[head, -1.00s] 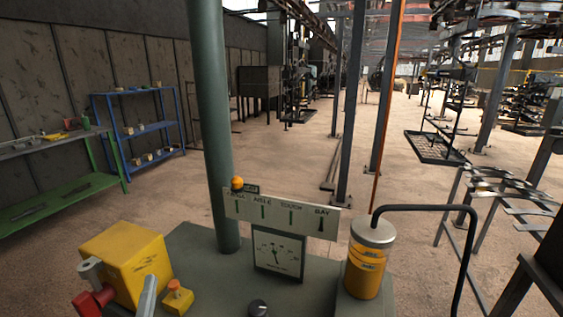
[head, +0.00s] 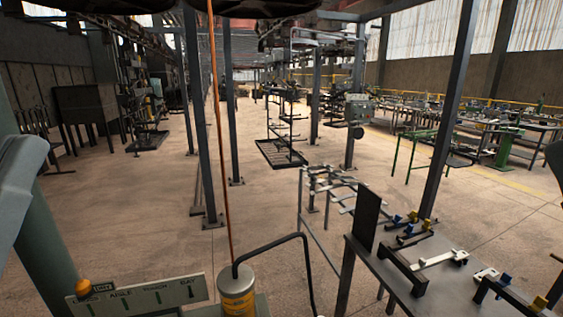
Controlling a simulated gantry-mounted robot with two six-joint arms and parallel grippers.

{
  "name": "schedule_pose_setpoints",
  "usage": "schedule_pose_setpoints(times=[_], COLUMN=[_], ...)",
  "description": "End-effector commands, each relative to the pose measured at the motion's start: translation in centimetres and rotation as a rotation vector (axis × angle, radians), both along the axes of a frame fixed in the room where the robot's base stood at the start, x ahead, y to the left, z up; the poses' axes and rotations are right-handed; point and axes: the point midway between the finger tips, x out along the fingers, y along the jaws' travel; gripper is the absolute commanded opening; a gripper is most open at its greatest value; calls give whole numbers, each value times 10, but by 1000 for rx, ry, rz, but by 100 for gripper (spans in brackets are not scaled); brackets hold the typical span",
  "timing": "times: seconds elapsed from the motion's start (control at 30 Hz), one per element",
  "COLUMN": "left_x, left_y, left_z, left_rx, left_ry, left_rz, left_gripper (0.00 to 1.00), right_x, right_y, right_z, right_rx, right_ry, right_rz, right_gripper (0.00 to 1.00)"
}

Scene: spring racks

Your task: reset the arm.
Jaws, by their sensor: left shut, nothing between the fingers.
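My left arm's pale grey end, with the left gripper (head: 14,192), shows close up at the left picture edge. It stands in front of a green post and is cut off by the frame. The gripper is shut and holds nothing. The fingertips are not clearly seen. My right gripper is not in view.
A sign panel (head: 140,296) and a yellow canister (head: 237,290) with a bent black pipe stand at the lower left. A bench (head: 405,278) with clamps and metal parts fills the lower right. A wire rack (head: 281,153) stands beyond. Open floor lies between.

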Motion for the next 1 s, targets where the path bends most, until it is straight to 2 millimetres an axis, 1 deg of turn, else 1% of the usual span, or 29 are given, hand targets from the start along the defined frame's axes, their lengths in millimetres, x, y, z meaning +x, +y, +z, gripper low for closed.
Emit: schedule_pose_setpoints(times=[0.03, 0.07, 0.1, 0.17, 0.2, 0.27, 0.3, 0.37, 0.4, 0.5, 0.6, 0.7, 1.0], left_x=[0, 0, 0, 0, 0, 0, 0, 0, 0, 0, 0, 0, 0], left_y=[0, 0, 0, 1, 1, 1, 1, 1, 1, 1, 1, 1, 1], left_z=[45, 59, 78, 109, 129, 159, 179, 208, 227, 265, 288, 297, 294], left_rx=[0, 1, 1, 1, 1, 1, 1, 1, 1, 1, 1, 1, 1], left_ry=[0, 0, 0, 0, 0, 0, 0, 0, 0, 1, 1, 1, 1], left_rz=[1, 2, 2, 4, 4, 4, 4, 4, 4, 4, 5, 6, 6], left_gripper=[0, 0, 0, 0, 0, 0, 0, 0, 0, 0, 0, 0, 0], right_x=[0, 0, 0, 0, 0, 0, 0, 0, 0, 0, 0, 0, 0], right_y=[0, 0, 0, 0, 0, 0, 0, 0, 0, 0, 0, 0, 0], right_z=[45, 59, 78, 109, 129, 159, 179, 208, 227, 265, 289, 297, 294], right_rx=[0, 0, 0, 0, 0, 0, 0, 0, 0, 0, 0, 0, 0], right_ry=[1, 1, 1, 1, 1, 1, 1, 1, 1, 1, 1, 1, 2], right_rz=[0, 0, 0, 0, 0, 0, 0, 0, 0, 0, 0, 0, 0], right_gripper=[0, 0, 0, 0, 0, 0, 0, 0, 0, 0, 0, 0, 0])
